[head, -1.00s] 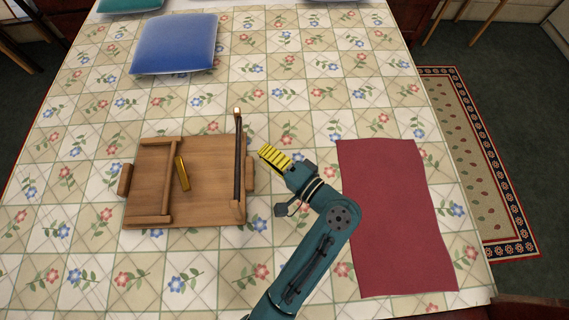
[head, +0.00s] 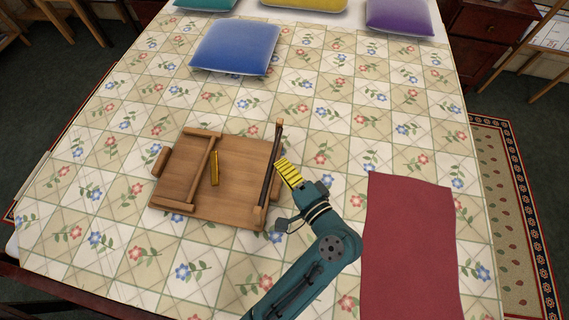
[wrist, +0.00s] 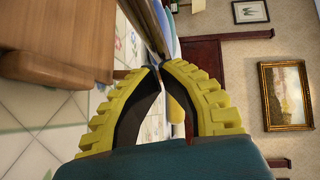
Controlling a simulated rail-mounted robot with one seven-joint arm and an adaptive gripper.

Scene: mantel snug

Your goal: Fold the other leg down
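A wooden bed tray (head: 230,185) lies underside up on the patterned bedspread. Its left leg (head: 196,172) lies folded flat against the board. Its right leg (head: 270,170) stands up from the board, seen nearly edge-on, with a dark inner face. My gripper (head: 279,164), with yellow ribbed fingers, is just right of the standing leg, on its outer side. In the wrist view the fingertips (wrist: 158,68) meet with nothing held between them. The tray's wood (wrist: 55,45) fills the upper left there, and a leg bar (wrist: 148,25) runs beyond the tips. Contact with the leg cannot be told.
A brass-coloured bar (head: 214,168) is on the tray board. A dark red cloth (head: 410,250) lies flat to the right of my arm. A blue cushion (head: 236,47) lies behind the tray, with more cushions farther back. The bedspread between is clear.

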